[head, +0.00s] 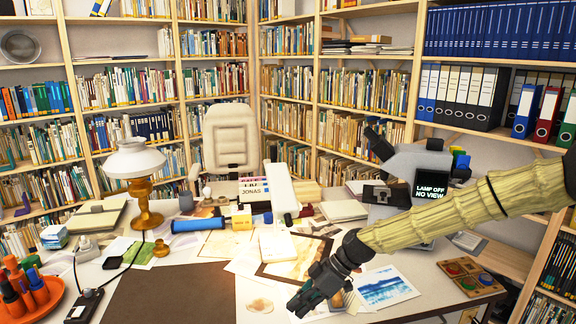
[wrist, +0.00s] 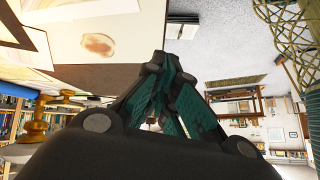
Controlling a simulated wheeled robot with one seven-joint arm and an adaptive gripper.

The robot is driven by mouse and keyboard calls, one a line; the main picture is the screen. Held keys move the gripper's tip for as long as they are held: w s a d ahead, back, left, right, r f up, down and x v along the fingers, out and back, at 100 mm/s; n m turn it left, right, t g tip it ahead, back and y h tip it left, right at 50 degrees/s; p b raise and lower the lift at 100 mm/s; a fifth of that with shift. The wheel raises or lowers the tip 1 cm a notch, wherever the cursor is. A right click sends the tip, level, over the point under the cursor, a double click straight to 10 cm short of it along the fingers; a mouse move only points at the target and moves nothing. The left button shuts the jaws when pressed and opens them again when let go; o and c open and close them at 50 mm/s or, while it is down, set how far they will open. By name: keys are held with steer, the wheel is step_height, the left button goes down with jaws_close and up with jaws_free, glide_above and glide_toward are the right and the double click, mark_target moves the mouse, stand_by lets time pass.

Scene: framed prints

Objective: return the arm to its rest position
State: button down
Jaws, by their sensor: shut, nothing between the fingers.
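My gripper (head: 303,304) hangs low at the front of the desk in the head view, with its fingers closed together and nothing between them. My arm (head: 440,222), in a pale yellow ribbed cover, reaches in from the right edge. In the wrist view the dark and teal fingers (wrist: 168,92) meet in the middle. The desk's front edge lies behind them, with floor beyond. Prints and papers lie beside and behind the gripper, including a blue picture (head: 385,287) to its right and a brown-framed sheet (head: 293,258) behind it.
A dark desk mat (head: 170,292) and a brass lamp (head: 146,205) stand left. An orange tray with several bottles (head: 30,292) is at far left. A microscope-like device (head: 405,175) and a game board (head: 470,277) are right. Bookshelves line the walls; a chair (head: 231,140) stands behind.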

steer(key=s+d+f+m+h+p, duration=0.15)
steer(key=s+f+m, duration=0.35)
steer(key=s+f, duration=0.5)
steer(key=s+d+f+m+h, duration=0.2)
steer(key=s+f+m, duration=0.2)
steer(key=s+f, duration=0.6)
steer(key=s+d+f+m+t+h, duration=0.1)
steer(key=s+d+f+m+h, duration=0.1)
steer(key=s+d, duration=0.6)
steer(key=s+d+f+m+h+p, duration=0.1)
steer(key=s+d+f+m+h, duration=0.1)
steer(key=s+d+f+m, duration=0.3)
steer(key=s+d+m, duration=0.1)
steer(key=s+d, duration=0.2)
steer(key=s, duration=0.1)
steer(key=shift+s+f+t+h+p, duration=0.25)
steer(key=shift+s+t+h+p, duration=0.05)
steer(key=shift+s+t+h, duration=0.1)
